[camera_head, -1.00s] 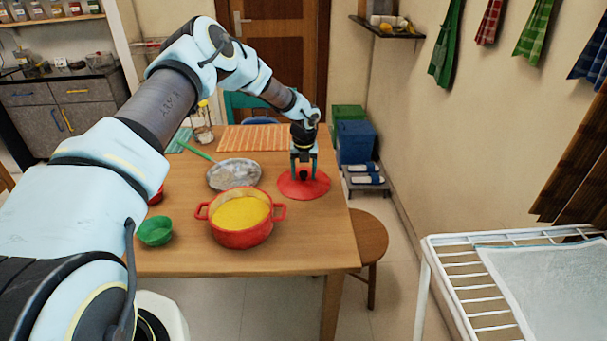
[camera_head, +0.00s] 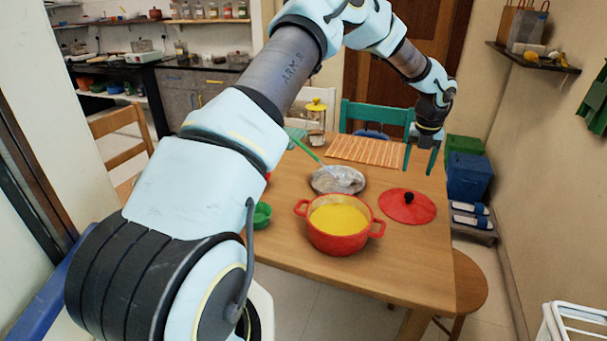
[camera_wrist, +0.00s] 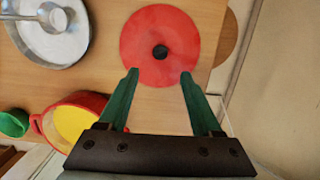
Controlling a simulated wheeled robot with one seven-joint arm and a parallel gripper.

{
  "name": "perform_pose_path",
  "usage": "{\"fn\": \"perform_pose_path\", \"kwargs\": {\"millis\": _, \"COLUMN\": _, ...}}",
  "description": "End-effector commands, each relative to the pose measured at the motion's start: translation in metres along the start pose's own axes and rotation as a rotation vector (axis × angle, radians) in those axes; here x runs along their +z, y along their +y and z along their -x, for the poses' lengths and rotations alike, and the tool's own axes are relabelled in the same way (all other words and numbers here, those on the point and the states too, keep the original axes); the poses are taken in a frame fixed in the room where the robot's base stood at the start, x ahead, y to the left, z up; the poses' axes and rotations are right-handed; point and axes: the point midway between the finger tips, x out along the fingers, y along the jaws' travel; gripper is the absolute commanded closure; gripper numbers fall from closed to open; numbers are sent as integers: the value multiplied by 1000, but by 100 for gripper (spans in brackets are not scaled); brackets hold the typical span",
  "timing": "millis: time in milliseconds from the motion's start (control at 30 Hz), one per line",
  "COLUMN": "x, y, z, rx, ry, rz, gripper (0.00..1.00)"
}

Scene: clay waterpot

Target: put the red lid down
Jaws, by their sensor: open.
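The red lid (camera_head: 407,207) with its black knob (camera_head: 409,197) lies flat on the wooden table near its right edge. It also shows in the wrist view (camera_wrist: 160,30), beyond my fingertips. My gripper (camera_head: 420,172) is open and empty, above and apart from the lid; its green fingers show spread in the wrist view (camera_wrist: 160,75). The red pot (camera_head: 337,243) with yellow contents stands uncovered on the table, to the left of the lid and nearer the front.
A metal plate (camera_head: 325,188) with a ladle lies behind the pot. A green bowl (camera_head: 262,215) is to the left, partly hidden by my arm. An orange striped mat (camera_head: 366,150) and a glass jar (camera_head: 316,125) are at the back. A stool (camera_head: 470,280) stands at the right.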

Motion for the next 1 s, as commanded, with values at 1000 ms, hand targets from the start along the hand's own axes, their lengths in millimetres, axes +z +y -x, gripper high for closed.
{"fn": "perform_pose_path", "kwargs": {"millis": 1000, "x": -319, "y": 325, "z": 134, "rx": -18, "ry": 67, "rz": -2905, "gripper": 34}}
